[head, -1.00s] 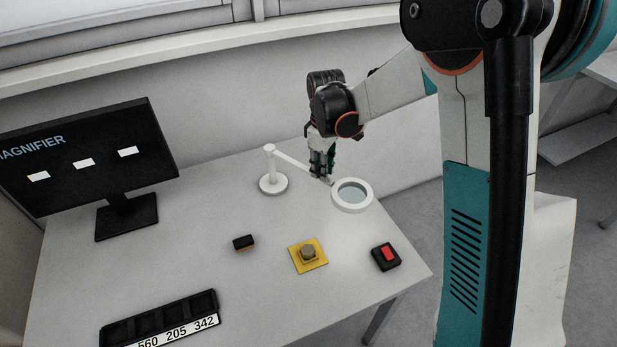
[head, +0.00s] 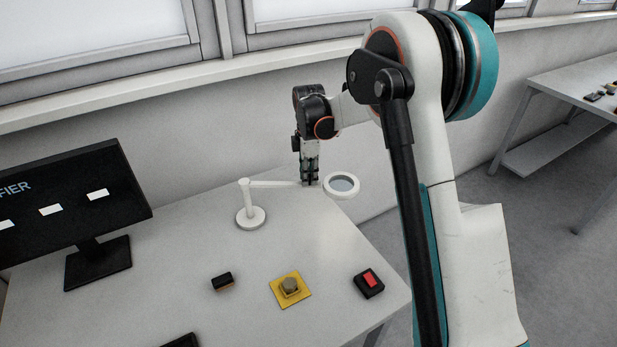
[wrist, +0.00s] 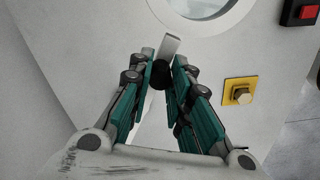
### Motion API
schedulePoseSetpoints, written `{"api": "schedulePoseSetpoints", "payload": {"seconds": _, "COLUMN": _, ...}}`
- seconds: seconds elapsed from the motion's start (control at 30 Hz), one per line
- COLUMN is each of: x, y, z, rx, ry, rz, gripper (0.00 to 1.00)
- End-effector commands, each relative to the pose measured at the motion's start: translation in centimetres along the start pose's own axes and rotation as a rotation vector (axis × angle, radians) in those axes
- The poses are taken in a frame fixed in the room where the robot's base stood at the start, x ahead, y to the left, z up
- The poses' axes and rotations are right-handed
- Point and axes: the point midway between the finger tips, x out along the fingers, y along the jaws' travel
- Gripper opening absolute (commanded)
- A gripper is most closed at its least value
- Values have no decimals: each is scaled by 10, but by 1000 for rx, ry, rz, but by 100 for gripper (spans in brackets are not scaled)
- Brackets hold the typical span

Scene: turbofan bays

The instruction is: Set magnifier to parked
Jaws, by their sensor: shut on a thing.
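The magnifier is a white stand (head: 250,217) with a thin post, a swing arm (head: 275,184) and a ring lens (head: 341,185). The swing arm points right, with the lens near the table's back right edge. My gripper (head: 312,182) points down at the arm's outer end, just left of the lens. In the wrist view my gripper (wrist: 166,72) has its teal fingers closed on a dark round knob (wrist: 160,75) beside a pale bar (wrist: 172,45) leading to the lens ring (wrist: 205,22). The fingers partly hide the knob.
A yellow plate with a knob (head: 290,288), a red switch (head: 369,282) and a small black block (head: 222,281) sit towards the front. A monitor (head: 75,205) stands at left. The wall is close behind the table. The table between stand and buttons is clear.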

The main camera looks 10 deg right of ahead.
Motion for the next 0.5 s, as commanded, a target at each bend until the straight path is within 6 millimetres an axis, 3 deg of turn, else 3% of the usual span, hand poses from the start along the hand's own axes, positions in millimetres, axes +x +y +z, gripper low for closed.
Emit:
{"api": "schedulePoseSetpoints", "payload": {"seconds": 0.33, "x": -1, "y": 4, "z": 0, "rx": -3, "ry": 1, "rz": 9, "gripper": 0}}
{"api": "schedulePoseSetpoints", "payload": {"seconds": 0.37, "x": -1, "y": 4, "z": 0, "rx": -3, "ry": 1, "rz": 9, "gripper": 20}}
{"api": "schedulePoseSetpoints", "payload": {"seconds": 0.4, "x": -2, "y": 4, "z": 0, "rx": -3, "ry": 1, "rz": 10, "gripper": 29}}
{"api": "schedulePoseSetpoints", "payload": {"seconds": 0.47, "x": -1, "y": 4, "z": 0, "rx": -3, "ry": 1, "rz": 9, "gripper": 40}}
{"api": "schedulePoseSetpoints", "payload": {"seconds": 0.5, "x": -1, "y": 4, "z": 0, "rx": -2, "ry": 1, "rz": 8, "gripper": 40}}
